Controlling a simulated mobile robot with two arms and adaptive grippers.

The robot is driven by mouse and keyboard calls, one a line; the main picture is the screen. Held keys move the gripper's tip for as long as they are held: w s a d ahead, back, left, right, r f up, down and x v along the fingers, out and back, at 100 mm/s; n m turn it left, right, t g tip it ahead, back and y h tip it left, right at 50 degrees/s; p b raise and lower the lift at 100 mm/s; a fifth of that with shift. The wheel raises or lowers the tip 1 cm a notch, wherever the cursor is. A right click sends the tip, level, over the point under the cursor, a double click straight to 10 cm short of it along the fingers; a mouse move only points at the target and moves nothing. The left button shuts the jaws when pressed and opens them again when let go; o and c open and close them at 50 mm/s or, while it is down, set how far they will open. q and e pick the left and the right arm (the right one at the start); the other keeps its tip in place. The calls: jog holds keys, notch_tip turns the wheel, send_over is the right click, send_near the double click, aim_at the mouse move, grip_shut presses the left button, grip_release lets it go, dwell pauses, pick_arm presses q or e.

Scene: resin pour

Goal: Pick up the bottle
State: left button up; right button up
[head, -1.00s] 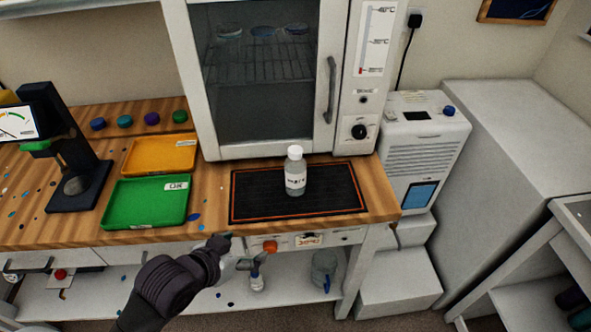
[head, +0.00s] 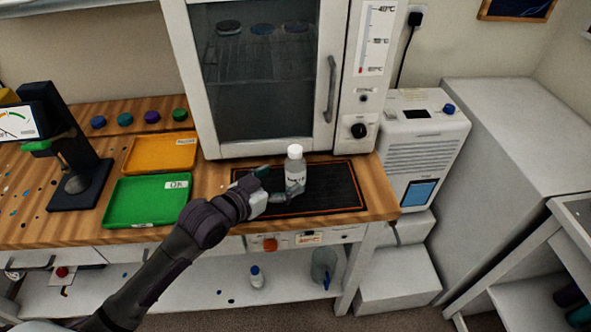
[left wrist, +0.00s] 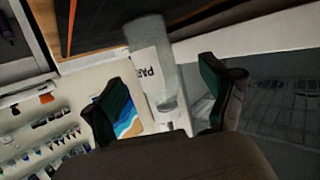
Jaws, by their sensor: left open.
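The bottle (head: 295,170) is clear with a white cap and a white label. It stands upright on the black mat (head: 330,200) with the orange border, in front of the glass-doored cabinet. My left gripper (head: 281,183) is open at the bottle's left and front side, with one finger partly in front of its lower body. In the left wrist view the bottle (left wrist: 152,65) appears in the gap between the two open fingers (left wrist: 164,90), with part of its lettering showing. I cannot tell whether a finger touches it. My right gripper is not in view.
A green tray (head: 148,207) and an orange tray (head: 160,153) lie left of the mat. A dark stand with a dial (head: 75,160) is further left. The cabinet (head: 265,80) rises close behind the bottle. The right part of the mat is clear.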

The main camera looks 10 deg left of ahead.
aim_at(288, 177)
pick_arm(q)
jog(key=x, duration=0.2)
jog(key=p+x, duration=0.1)
jog(key=x, duration=0.1)
jog(key=shift+w+d, duration=0.1)
jog(key=shift+d, duration=0.45)
jog(key=shift+w+d+f, duration=0.2)
jog(key=shift+w+f, duration=0.05)
jog(key=shift+w, duration=0.15)
jog(key=c, duration=1.4)
jog(key=shift+r, duration=0.1)
